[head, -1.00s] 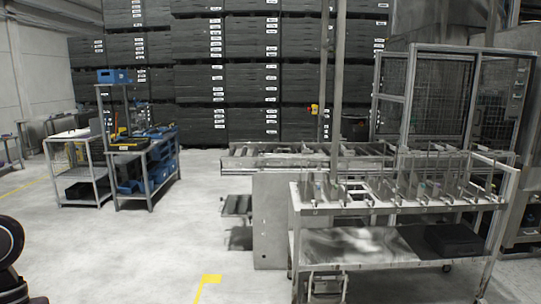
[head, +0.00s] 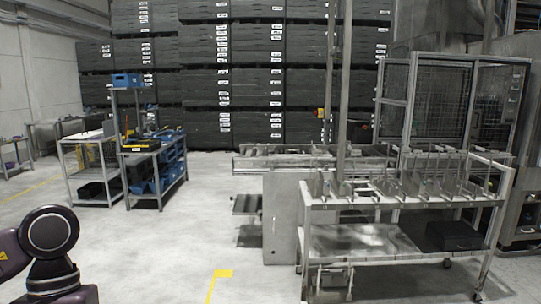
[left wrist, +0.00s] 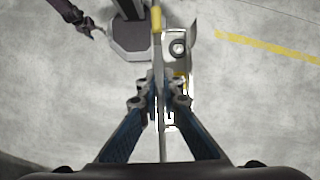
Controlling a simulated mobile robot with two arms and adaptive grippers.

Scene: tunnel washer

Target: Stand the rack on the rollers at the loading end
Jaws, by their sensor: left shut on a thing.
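My left gripper (left wrist: 165,98) is shut on a thin upright plate-like thing (left wrist: 157,60), seen edge-on in the left wrist view with a yellow part at its far end. It looks like the rack; its face is hidden from this angle. The floor shows below it. In the head view only a dark link of my arm shows at the lower left, not the gripper. A metal bed (head: 250,163), apparently the roller line, runs behind the cart; single rollers are too small to tell. Another gripper, apparently my right (left wrist: 94,30), shows small at the upper left of the left wrist view.
A wheeled metal cart (head: 325,204) carrying several upright plates stands in front of the bed, with a dark box (head: 453,236) on its lower shelf. A mesh guard (head: 410,85) stands behind. A workbench (head: 130,155) stands at left. The floor between is clear.

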